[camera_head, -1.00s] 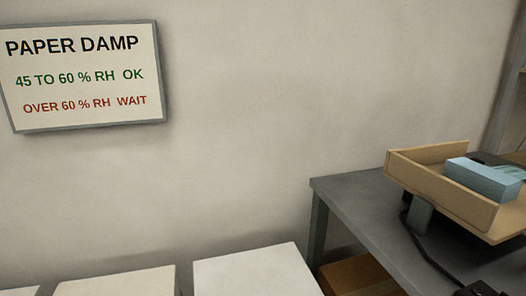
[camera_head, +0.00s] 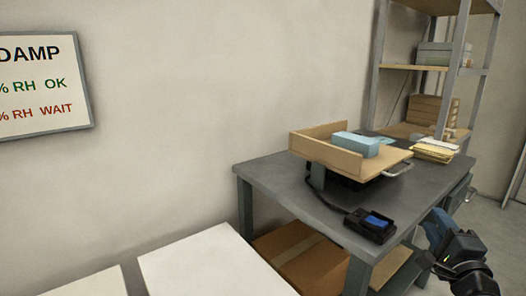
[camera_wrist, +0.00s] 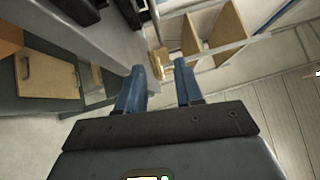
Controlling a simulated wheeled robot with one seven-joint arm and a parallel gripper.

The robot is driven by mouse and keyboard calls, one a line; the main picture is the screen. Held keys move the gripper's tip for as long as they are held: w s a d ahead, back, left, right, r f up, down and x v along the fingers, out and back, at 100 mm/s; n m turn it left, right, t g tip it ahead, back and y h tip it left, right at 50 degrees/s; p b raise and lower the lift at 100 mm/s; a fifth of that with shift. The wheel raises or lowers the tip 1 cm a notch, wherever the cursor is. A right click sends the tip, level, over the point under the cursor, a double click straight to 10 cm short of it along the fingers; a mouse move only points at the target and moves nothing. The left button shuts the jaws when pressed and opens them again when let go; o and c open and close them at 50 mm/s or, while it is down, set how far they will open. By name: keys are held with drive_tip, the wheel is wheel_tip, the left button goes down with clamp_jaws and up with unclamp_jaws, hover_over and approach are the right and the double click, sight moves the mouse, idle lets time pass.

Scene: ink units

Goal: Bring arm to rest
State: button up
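My gripper (camera_head: 436,228) is at the lower right of the head view, beside the front of the grey workbench (camera_head: 268,177). Its dark wrist and blue finger show there. In the wrist view, the two blue fingers of my gripper (camera_wrist: 160,75) stand apart with nothing between them. Most of my arm is out of the head view.
On the bench are a wooden tray (camera_head: 315,150) holding a light-blue block (camera_head: 356,144), a black device with a blue screen (camera_head: 371,224) and yellowish papers (camera_head: 434,150). A metal shelf rack (camera_head: 377,70) stands behind. White-topped surfaces (camera_head: 210,265) lie left. Floor shows right.

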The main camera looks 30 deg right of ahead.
drive_tip(key=s+a+f+n+y+p, duration=0.1)
drive_tip(key=s+a+n+y+p, duration=0.1)
drive_tip(key=a+n, duration=0.35)
drive_tip(key=s+a+f+n+y+p, duration=0.1)
drive_tip(key=s+a+n+y, duration=0.15)
drive_tip(key=a, duration=0.65)
drive_tip(key=s+a+f+n+y+p, duration=0.1)
drive_tip(key=s+a+f+n+p, duration=0.1)
drive_tip(key=a+n, duration=0.45)
drive_tip(key=s+a+r+n+y+p, duration=0.2)
drive_tip(key=s+a+r+n+y, duration=0.1)
drive_tip(key=s+a+n, duration=0.3)
drive_tip(key=s+a+r+n+y+p, duration=0.2)
drive_tip(key=s+a+r+n+y, duration=0.2)
drive_tip(key=s+a, duration=0.5)
drive_tip(key=r+n, duration=0.1)
drive_tip(key=n, duration=0.1)
drive_tip(key=shift+a+n+p, duration=0.3)
drive_tip(key=shift+a+n, duration=0.05)
drive_tip(key=shift+a, duration=0.05)
